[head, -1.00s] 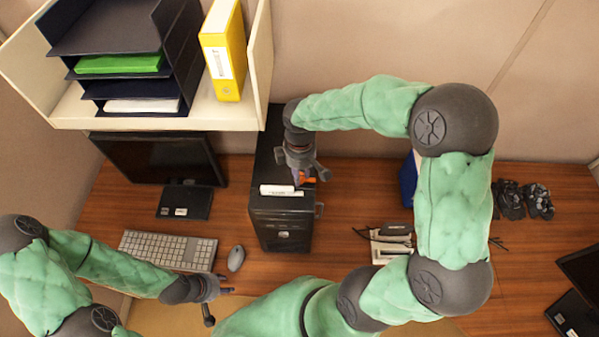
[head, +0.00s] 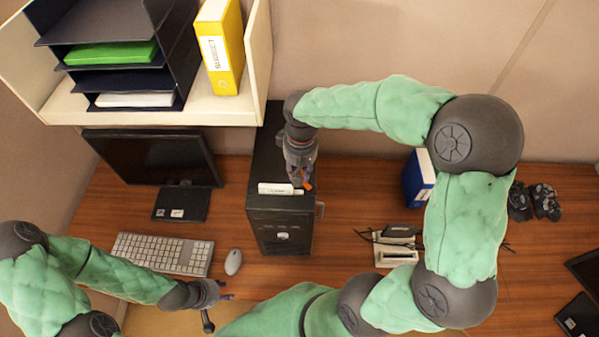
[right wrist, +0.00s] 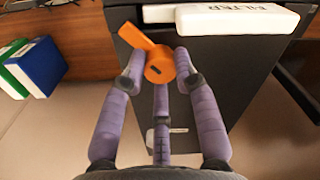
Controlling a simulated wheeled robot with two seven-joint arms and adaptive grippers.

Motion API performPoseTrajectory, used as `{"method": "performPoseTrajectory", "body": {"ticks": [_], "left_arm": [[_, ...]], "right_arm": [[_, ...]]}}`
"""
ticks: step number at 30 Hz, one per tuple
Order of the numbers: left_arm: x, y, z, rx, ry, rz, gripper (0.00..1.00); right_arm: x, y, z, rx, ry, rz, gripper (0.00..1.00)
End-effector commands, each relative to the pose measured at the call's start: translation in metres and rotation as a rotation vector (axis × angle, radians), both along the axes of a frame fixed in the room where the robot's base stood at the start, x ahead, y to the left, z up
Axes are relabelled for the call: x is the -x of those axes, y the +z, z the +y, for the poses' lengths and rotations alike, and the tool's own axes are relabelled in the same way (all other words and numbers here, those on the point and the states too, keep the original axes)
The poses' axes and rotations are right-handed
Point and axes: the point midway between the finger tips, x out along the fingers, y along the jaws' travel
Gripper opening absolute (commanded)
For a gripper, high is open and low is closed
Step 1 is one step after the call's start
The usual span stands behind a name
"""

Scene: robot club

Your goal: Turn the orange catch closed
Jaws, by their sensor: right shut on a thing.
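The orange catch (right wrist: 160,67) is on the top of the black computer tower, with a round hub and a flat lever pointing to the upper left in the right wrist view. In the head view only a bit of the catch (head: 308,185) shows beside my right gripper (head: 301,181). In the right wrist view my right gripper (right wrist: 160,80) has its purple fingers around the hub, shut on it. My left gripper (head: 216,297) is low at the left, away from the tower, with its fingers apart and empty.
The tower (head: 283,222) stands on the wooden desk. A white labelled block (right wrist: 237,18) lies close behind the catch. A monitor (head: 150,155), keyboard (head: 163,253) and mouse (head: 233,262) are to the left. A blue binder (head: 415,180) stands to the right.

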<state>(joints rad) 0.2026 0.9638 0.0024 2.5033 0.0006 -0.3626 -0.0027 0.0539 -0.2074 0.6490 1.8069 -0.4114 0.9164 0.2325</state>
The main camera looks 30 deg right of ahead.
Motion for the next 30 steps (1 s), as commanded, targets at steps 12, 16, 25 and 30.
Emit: {"method": "performPoseTrajectory", "body": {"ticks": [12,16,25,30], "left_arm": [[0.000,-0.019,0.000,0.000,0.000,0.000,0.40],[0.000,-0.023,0.000,0.000,0.000,0.000,0.40],[0.000,-0.029,0.000,0.000,0.000,0.000,0.40],[0.000,-0.030,0.000,0.000,0.000,0.000,0.40]], "right_arm": [[0.000,-0.002,0.000,0.000,-0.388,0.000,0.00],[0.000,-0.002,0.000,0.000,-0.491,0.000,0.00],[0.000,-0.001,0.000,-0.001,-0.661,0.000,0.00],[0.000,0.000,0.000,-0.001,-0.709,0.000,0.00]]}}
